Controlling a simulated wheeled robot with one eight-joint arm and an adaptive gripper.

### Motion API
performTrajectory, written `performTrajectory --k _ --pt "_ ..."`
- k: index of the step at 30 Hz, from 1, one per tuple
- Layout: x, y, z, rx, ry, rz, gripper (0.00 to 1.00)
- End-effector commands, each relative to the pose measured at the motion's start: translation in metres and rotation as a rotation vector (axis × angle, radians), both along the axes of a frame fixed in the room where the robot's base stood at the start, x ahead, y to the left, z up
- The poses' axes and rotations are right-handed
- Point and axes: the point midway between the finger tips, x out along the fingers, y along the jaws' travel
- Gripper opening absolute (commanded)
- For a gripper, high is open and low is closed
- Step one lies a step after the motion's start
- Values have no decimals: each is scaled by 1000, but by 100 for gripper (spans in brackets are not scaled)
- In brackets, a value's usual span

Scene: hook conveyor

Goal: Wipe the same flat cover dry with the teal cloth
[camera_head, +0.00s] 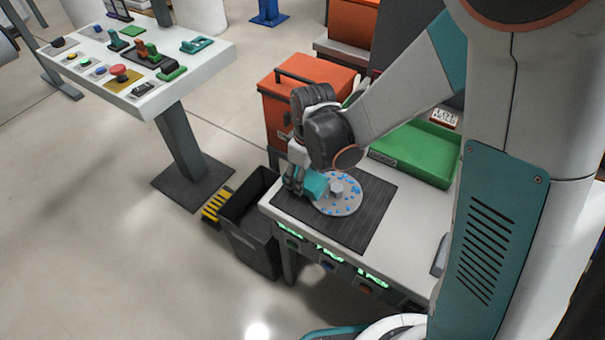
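The flat cover (345,203) is a round grey disc with a raised hub at its middle. It lies on a dark ribbed mat (365,228) on the white bench, and several blue spots show on its face. My gripper (304,185) is over the cover's left edge, pointing down. The teal cloth (315,187) is at its fingertips, at the cover's upper left. The fingers look closed around the cloth, which seems to touch the cover; the exact contact is partly hidden by the fingers.
A green tray (418,152) stands behind the mat, with an orange box (283,90) at the back left. A dark open bin (249,240) stands on the floor left of the bench. A control panel (165,75) on a post is farther left. The bench front has lit green labels.

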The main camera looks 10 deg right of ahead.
Motion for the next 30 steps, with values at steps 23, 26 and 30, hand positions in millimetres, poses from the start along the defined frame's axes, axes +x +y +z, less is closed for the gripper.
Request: performTrajectory --k 23,26,30 --pt "28 -22 0 0 0 -2 35" --pt "32 -25 -1 0 0 -2 35" --pt "34 -26 -1 -1 -1 0 35"
